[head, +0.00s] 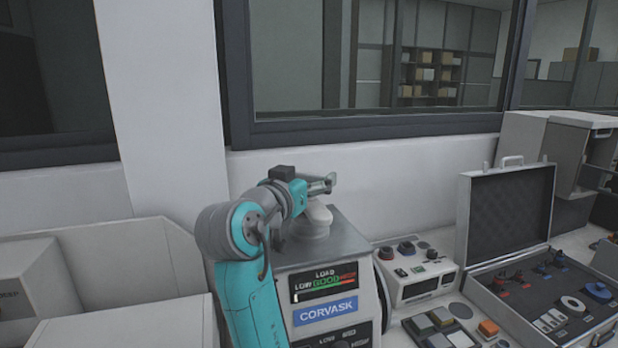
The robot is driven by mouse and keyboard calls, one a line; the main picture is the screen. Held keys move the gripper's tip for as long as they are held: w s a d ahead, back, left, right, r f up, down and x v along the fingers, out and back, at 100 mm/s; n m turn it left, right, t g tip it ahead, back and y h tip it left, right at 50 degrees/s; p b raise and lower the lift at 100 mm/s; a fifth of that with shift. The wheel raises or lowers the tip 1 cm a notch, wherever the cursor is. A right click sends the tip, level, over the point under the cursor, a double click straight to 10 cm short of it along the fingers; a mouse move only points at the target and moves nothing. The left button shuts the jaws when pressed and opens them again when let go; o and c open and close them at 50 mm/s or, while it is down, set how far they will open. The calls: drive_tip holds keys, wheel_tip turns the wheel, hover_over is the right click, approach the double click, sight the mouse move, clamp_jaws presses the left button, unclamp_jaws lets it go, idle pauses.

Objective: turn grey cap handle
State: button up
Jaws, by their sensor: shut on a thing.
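The mounting press (345,245), marked CORVASK, stands in the lower middle of the head view. Its grey cap handle (318,214) sits on top, pale and rounded at its visible end. My gripper (326,184) is at the handle, coming from the left over the press top, and is shut on it. My gripper and wrist cover part of the cap, so the handle's full shape and the exact finger contact are hidden.
A small control box (416,272) with red and black knobs stands right of the press. An open case (508,215) with small parts lies farther right. A window (375,60) and white wall are behind. White bins (110,262) stand at left.

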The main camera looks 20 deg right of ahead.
sight(309, 174)
drive_tip(key=shift+m+g+h, duration=1.1)
drive_tip(key=shift+g, duration=0.2)
drive_tip(key=o, duration=1)
drive_tip(key=shift+o, duration=0.2)
wheel_tip(309, 174, up, 10)
drive_tip(key=shift+f, duration=0.1)
